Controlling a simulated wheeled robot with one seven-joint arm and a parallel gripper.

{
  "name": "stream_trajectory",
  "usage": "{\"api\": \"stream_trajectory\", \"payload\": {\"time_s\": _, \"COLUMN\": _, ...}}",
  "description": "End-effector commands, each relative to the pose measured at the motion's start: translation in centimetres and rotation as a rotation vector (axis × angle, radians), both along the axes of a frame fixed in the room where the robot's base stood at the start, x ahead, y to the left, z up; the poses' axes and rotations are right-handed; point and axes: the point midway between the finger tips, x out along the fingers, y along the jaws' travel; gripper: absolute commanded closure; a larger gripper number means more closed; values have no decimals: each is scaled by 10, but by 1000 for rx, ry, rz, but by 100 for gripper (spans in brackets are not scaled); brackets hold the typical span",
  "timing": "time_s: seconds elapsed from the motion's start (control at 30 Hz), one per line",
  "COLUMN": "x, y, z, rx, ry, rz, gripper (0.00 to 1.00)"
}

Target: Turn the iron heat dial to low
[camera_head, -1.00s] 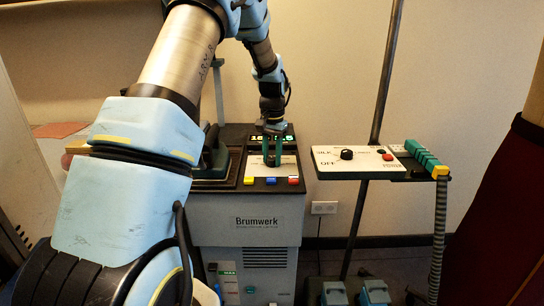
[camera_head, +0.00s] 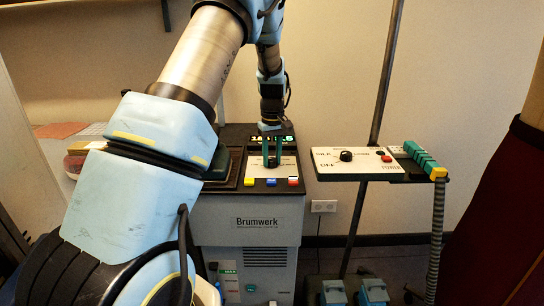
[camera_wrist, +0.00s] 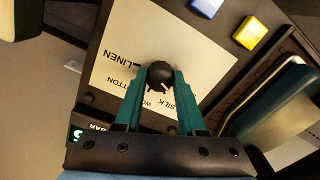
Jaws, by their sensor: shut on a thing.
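The heat dial is a round black knob with a pale pointer line, seen in the wrist view (camera_wrist: 160,76). It sits on a white panel (camera_wrist: 125,35) marked LINEN, COTTON, WOOL (partly covered) and SILK. The pointer line faces the lower right, toward the WOOL and SILK side. My gripper (camera_wrist: 160,74) has its two teal fingers shut on the dial, one on each side. In the head view my gripper (camera_head: 272,162) points down onto the panel on top of the grey Brumwerk station (camera_head: 248,228).
Blue, yellow and red buttons (camera_head: 271,182) line the panel's front edge. An iron (camera_head: 220,160) stands left of the panel. A second control board (camera_head: 352,160) with a black knob is at the right, beside a grey pole. A lit display (camera_head: 270,139) is behind.

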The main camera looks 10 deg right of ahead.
Motion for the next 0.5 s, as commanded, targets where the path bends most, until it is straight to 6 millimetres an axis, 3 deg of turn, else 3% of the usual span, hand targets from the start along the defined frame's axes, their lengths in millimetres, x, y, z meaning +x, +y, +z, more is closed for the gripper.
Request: {"api": "stream_trajectory", "payload": {"time_s": 0.5, "x": 0, "y": 0, "z": 0, "rx": 0, "ry": -1, "rz": 202, "gripper": 100}}
